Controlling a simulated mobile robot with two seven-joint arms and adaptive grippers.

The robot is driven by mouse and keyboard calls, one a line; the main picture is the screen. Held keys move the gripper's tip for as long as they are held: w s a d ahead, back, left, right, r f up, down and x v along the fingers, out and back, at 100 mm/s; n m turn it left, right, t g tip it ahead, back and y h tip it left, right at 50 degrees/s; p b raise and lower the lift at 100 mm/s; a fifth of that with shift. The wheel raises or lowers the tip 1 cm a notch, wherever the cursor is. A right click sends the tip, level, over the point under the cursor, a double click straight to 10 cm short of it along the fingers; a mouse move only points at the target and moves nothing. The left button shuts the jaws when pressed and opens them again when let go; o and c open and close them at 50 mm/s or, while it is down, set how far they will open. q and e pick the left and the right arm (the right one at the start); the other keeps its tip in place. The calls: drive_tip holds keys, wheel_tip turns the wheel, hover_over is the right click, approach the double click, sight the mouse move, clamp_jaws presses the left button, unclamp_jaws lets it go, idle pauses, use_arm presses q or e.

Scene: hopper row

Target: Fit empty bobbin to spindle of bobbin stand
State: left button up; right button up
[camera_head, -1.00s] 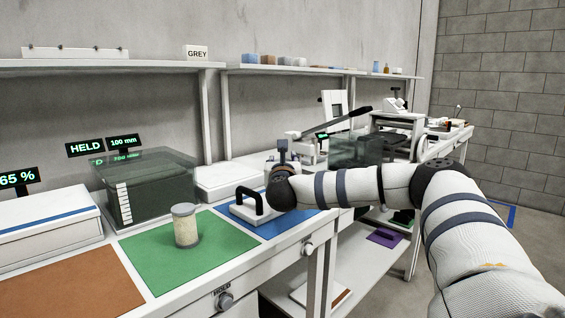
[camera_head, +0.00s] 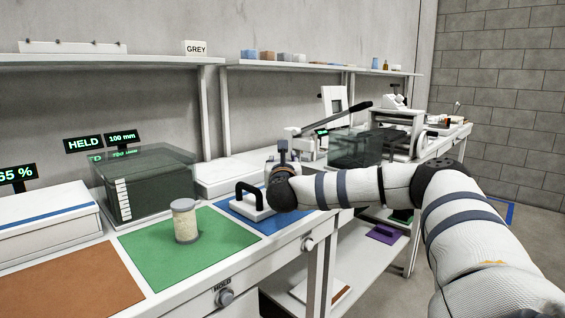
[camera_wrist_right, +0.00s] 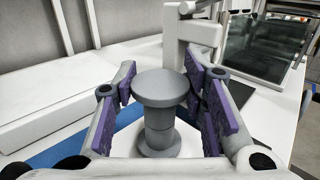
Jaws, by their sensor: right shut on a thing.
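The empty bobbin (camera_wrist_right: 160,90), grey with a wide round flange and a narrow core, stands between the purple-padded fingers of my right gripper (camera_wrist_right: 165,100) in the right wrist view. The gripper is shut on it. In the head view my right gripper (camera_head: 283,155) is largely hidden by my own wrist above the blue mat's far side. A white upright block with a grey round top (camera_wrist_right: 190,30) stands just behind the bobbin in the wrist view; I cannot tell whether it is the bobbin stand, and no free spindle shows clearly. My left gripper is not in view.
A cream-wound bobbin (camera_head: 185,220) stands on the green mat (camera_head: 150,262). A white block with a black handle (camera_head: 250,200) sits on the blue mat (camera_head: 265,228). A dark clear box (camera_head: 145,180) is at the back left. A brown mat (camera_head: 70,285) lies clear.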

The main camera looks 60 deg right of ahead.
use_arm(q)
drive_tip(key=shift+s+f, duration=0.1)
use_arm(e)
drive_tip(key=shift+f, duration=0.6)
drive_tip(key=o, duration=1.3)
drive_tip(key=shift+c, duration=0.2)
drive_tip(key=shift+r, duration=0.2)
drive_tip(key=shift+s+a+r, duration=0.2)
drive_tip(key=shift+a, duration=0.05)
drive_tip(key=shift+p+v, duration=0.5)
drive_tip(key=shift+v, duration=0.6)
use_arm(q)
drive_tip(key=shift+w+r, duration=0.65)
use_arm(e)
drive_tip(key=shift+a+f, duration=0.1)
